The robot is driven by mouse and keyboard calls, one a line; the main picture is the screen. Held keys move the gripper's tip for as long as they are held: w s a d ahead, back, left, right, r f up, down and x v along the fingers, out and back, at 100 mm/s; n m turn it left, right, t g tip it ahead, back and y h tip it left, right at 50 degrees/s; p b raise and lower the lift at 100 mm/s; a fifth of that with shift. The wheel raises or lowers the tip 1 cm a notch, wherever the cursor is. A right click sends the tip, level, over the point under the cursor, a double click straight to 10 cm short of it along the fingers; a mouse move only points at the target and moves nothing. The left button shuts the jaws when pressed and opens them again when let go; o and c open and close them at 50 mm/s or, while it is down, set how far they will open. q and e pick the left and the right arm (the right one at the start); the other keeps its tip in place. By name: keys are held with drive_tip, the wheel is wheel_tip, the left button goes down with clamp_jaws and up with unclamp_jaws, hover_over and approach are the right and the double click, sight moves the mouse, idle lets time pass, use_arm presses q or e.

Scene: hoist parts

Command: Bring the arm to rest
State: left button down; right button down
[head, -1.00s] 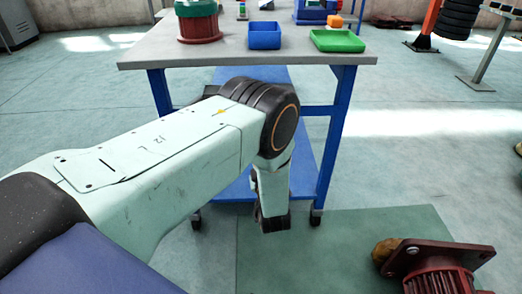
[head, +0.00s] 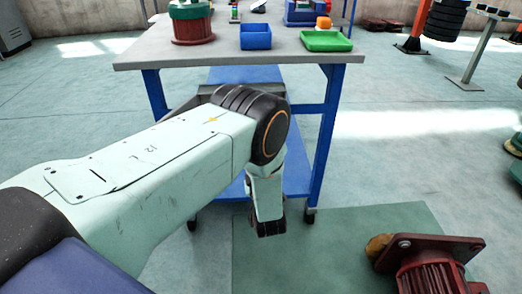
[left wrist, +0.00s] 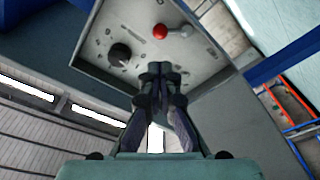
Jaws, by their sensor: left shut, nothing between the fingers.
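My left arm (head: 150,160) comes in from the left in the head view, bent at a dark elbow joint (head: 262,120) in front of the workbench. A pale link (head: 266,195) hangs below the elbow and ends in a dark part above the floor; I cannot make out the fingers in this view. In the left wrist view my left gripper (left wrist: 160,72) has its fingers together with nothing between them. Behind it is a grey panel (left wrist: 205,62) with a red ball lever (left wrist: 160,31) and a dark knob (left wrist: 119,54); contact cannot be told. My right gripper is not in view.
The workbench (head: 120,60) carries a green-and-red drum (head: 192,25), a blue bin (head: 256,38) and a green tray (head: 326,42). A red motor (head: 430,265) is at the lower right by a green mat (head: 330,240). Open floor (head: 420,150) lies right of the bench.

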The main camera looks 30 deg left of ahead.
use_arm(q)
drive_tip(key=s+d+f+m+g+h, duration=0.2)
drive_tip(key=s+f+m+h, duration=0.3)
drive_tip(key=f, duration=0.4)
drive_tip(key=s+d+f+m+g+h+p, duration=0.1)
drive_tip(key=s+d+f+m+g+h, duration=0.15)
drive_tip(key=s, duration=0.35)
drive_tip(key=s+d+f+m+g+h+p, duration=0.1)
drive_tip(key=s+f+m+g, duration=0.25)
drive_tip(key=s, duration=0.35)
drive_tip(key=s+d+r+m+g+h+p, duration=0.1)
drive_tip(key=s+m+g+p, duration=0.15)
drive_tip(key=s, duration=0.55)
drive_tip(key=s+d+r+m+g+h+p, duration=0.1)
drive_tip(key=s+r+g, duration=0.15)
drive_tip(key=s, duration=0.55)
drive_tip(key=s+d+r+g+h+p, duration=0.1)
drive_tip(key=s+r+g+p, duration=0.1)
drive_tip(key=s+r, duration=0.5)
drive_tip(key=shift+s+r+m+p, duration=0.25)
drive_tip(key=shift+s+m+p, duration=0.2)
drive_tip(key=shift+s+p, duration=0.1)
